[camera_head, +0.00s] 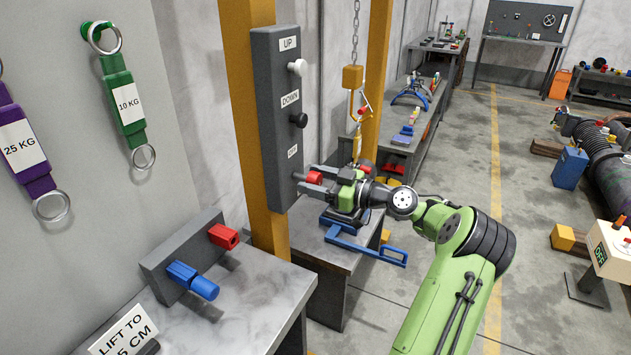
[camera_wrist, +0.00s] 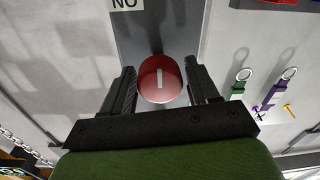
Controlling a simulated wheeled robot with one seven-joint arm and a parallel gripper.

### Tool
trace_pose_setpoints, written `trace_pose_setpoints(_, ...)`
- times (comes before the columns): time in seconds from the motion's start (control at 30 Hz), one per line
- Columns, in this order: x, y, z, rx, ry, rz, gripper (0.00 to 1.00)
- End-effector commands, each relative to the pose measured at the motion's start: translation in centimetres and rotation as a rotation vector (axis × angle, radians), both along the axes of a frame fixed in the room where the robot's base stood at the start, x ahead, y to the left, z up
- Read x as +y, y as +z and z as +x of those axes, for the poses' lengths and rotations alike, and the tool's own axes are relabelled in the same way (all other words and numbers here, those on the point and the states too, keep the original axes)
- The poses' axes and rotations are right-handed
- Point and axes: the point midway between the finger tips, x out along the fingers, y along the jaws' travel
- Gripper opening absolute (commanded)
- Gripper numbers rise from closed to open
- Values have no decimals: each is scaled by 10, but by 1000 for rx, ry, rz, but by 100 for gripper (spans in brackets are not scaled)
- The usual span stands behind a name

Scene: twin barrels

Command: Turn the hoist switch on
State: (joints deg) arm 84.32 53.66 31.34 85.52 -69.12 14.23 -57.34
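The hoist switch panel (camera_head: 275,120) is a tall grey box on a yellow post, with a white UP knob (camera_head: 298,68), a black DOWN knob (camera_head: 299,120) and a red round switch (camera_head: 314,178) at the bottom, below a small label (camera_head: 292,152). In the wrist view the red switch (camera_wrist: 160,79) has a white line running up and down the picture. My gripper (camera_wrist: 163,88) is open with one finger on each side of the switch and narrow gaps showing. In the head view my gripper (camera_head: 312,182) reaches the panel from the right and partly hides the switch.
A hoist hook (camera_head: 358,140) hangs on a chain just behind my gripper. A marble-topped table (camera_head: 235,310) with red and blue handles stands below left. Green and purple weight tags (camera_head: 122,105) hang on the left wall. Open floor (camera_head: 450,140) lies to the right.

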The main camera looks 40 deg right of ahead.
Motion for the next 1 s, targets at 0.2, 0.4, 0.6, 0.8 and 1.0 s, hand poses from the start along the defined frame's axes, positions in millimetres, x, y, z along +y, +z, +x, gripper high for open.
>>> trace_pose_setpoints(0.2,0,0,0,0,0,0,25)
trace_pose_setpoints(0.4,0,0,0,2,0,5,16)
trace_pose_setpoints(0.6,0,1,0,19,1,53,16)
trace_pose_setpoints(0.8,0,2,0,61,3,169,16)
trace_pose_setpoints(1.0,0,3,0,122,3,339,16)
